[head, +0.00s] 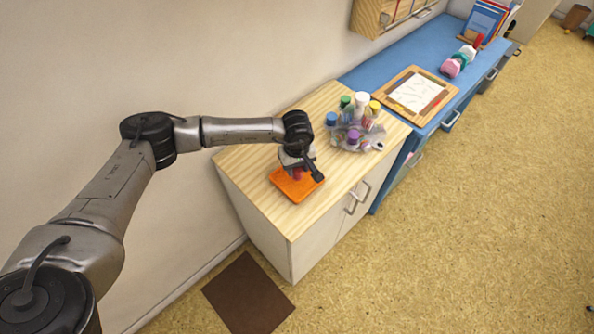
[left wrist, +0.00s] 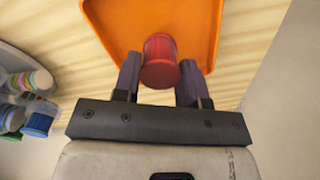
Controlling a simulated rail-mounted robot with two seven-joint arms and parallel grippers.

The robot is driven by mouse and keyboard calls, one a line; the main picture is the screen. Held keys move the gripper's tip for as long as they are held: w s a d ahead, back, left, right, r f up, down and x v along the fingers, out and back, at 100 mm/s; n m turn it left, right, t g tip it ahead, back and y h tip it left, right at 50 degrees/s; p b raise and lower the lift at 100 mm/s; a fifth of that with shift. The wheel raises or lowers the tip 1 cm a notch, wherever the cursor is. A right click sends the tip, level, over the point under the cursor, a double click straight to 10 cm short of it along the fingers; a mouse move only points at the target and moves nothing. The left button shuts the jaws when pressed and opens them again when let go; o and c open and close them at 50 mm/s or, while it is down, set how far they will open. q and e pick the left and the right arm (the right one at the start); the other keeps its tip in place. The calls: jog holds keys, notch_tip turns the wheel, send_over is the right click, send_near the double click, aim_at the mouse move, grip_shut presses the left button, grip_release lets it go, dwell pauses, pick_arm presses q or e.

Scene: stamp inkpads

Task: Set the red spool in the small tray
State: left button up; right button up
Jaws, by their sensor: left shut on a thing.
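The red spool (left wrist: 160,62) is between the fingers of my left gripper (left wrist: 159,80), which is shut on it. In the head view the red spool (head: 297,174) shows just below my left gripper (head: 298,168), over the orange small tray (head: 285,187). The tray (left wrist: 118,22) fills the top of the left wrist view, behind the spool. The spool appears within the tray's outline in the head view; I cannot tell whether it touches the tray floor. My right gripper is not in view.
A grey round holder (head: 345,136) with several colored spools stands beside the tray on the wooden cabinet top (head: 240,165). A framed white board (head: 416,92) lies on the blue counter (head: 395,50) farther back. A brown mat (head: 248,292) lies on the floor.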

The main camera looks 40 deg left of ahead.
pick_arm(q)
notch_tip(320, 180, down, 2)
jog(key=shift+f, duration=0.1)
jog(key=shift+f, duration=0.1)
jog(key=shift+f+b, duration=0.15)
jog(key=shift+b, duration=0.15)
jog(key=o, duration=0.9)
jog(key=shift+r+p, duration=0.3)
jog(key=shift+r, duration=0.05)
notch_tip(320, 180, up, 12)
jog(key=p, duration=0.1)
